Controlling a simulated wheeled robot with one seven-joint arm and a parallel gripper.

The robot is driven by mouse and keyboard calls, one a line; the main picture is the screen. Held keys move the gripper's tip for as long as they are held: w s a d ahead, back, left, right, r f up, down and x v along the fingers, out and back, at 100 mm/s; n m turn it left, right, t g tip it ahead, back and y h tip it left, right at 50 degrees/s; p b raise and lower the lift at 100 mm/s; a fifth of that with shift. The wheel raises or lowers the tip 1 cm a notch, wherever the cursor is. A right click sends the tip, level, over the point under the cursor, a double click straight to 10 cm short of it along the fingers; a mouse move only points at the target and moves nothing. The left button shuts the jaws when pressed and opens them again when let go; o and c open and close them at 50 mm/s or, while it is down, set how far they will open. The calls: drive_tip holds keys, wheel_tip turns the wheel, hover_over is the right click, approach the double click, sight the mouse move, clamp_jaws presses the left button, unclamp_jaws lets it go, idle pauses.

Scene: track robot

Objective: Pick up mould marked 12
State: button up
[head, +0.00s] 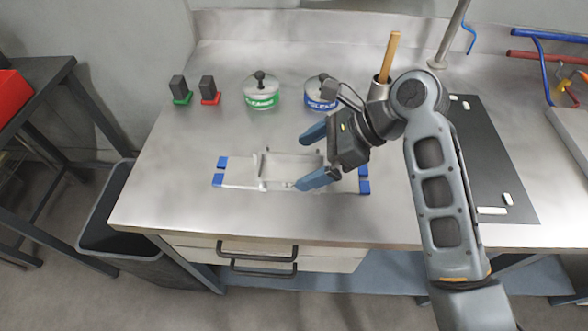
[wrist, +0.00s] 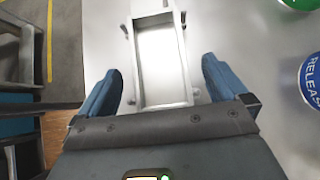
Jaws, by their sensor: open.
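A silver rectangular metal mould (head: 263,172), open at the top and empty, sits on the steel worktop. No number is legible on it. A pale strip marked by blue corner pieces (head: 220,171) extends beyond both ends. My gripper (head: 312,157) is open and empty over the mould's right part, with blue fingers spread apart. In the wrist view, the mould (wrist: 160,60) lies between and ahead of my open fingers (wrist: 163,72), which show on either side of its near end. I cannot tell the height gap. My gripper hides part of the mould's right side in the head view.
A green-labelled cleaner tin (head: 261,93) and a blue-labelled release tin (head: 320,95) stand behind the mould. Two dark stamps (head: 209,90) stand at left. A cup with a wooden handle (head: 388,60) and a dark mat (head: 490,160) are at right. The worktop's front left is clear.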

sight(279, 172)
drive_tip(key=shift+x, duration=2.35)
drive_tip(key=shift+s+a+r, duration=0.1)
drive_tip(key=shift+a+r, duration=0.05)
drive_tip(key=shift+c, duration=0.5)
drive_tip(key=c, duration=1.3)
